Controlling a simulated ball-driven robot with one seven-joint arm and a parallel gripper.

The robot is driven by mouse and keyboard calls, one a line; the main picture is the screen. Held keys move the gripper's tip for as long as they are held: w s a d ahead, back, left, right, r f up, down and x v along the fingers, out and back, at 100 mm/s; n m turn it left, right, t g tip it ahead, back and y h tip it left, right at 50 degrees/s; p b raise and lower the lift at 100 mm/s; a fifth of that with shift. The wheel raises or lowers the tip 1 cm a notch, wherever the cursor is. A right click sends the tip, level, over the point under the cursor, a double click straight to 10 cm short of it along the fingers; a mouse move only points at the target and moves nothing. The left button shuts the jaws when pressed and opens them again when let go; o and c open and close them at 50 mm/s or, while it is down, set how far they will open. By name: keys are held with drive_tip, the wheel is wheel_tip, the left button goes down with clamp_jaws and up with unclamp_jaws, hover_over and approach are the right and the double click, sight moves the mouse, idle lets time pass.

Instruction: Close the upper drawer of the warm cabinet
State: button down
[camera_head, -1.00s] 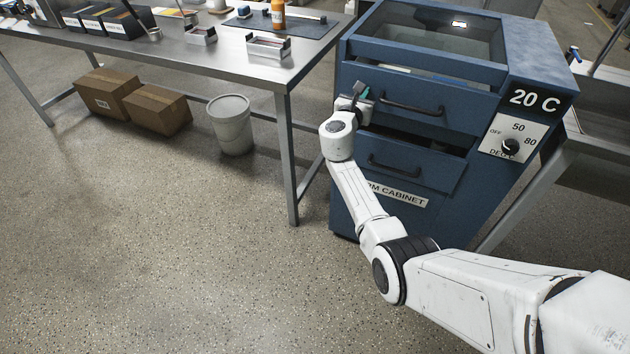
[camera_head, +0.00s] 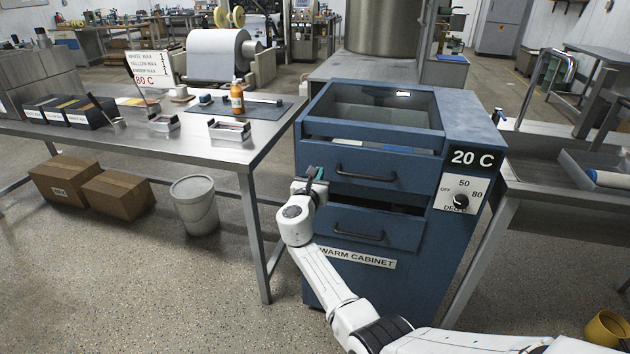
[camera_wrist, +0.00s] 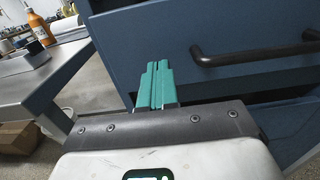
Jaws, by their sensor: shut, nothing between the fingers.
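The blue warm cabinet (camera_head: 470,130) stands right of the steel table. Its upper drawer (camera_head: 410,172) is partly out, with pale and blue contents showing above its front. The dark bar handle (camera_head: 366,176) also shows in the wrist view (camera_wrist: 255,54). The lower drawer (camera_head: 345,222) is also partly out, with a dark gap above its front. My gripper (camera_head: 320,173) is at the left end of the upper drawer front, left of the handle. In the wrist view its teal fingers (camera_wrist: 157,85) are shut together and empty, pointing at the front. I cannot tell whether they touch it.
The steel table (camera_head: 190,140) stands close on the left, holding an orange bottle (camera_head: 237,97) and small metal trays. A grey bucket (camera_head: 195,205) and cardboard boxes (camera_head: 118,192) are beneath it. A steel bench (camera_head: 535,180) is at right. The floor at front left is clear.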

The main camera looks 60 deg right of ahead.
drive_tip(key=p+v, duration=0.1)
drive_tip(key=v, duration=0.9)
drive_tip(key=s+a+f+m+g+y+p, duration=0.1)
drive_tip(key=s+a+f+m+g+y, duration=0.1)
drive_tip(key=s+a+f+m+y, duration=0.4)
drive_tip(key=s+a+f+m+g+y+p, duration=0.1)
drive_tip(key=s+a+f+m+g+p, duration=0.15)
drive_tip(key=s+m, duration=0.7)
drive_tip(key=s+a+f+m+y+p, duration=0.1)
drive_tip(key=s+a+f+m+y, duration=0.2)
drive_tip(key=s+a, duration=1.3)
drive_tip(key=a+m+y, duration=0.2)
drive_tip(key=m+y, duration=0.1)
drive_tip(key=y, duration=0.3)
drive_tip(key=shift+a+m+g+y, duration=0.15)
drive_tip(key=shift+m+g+y, duration=0.2)
drive_tip(key=shift+y, duration=0.05)
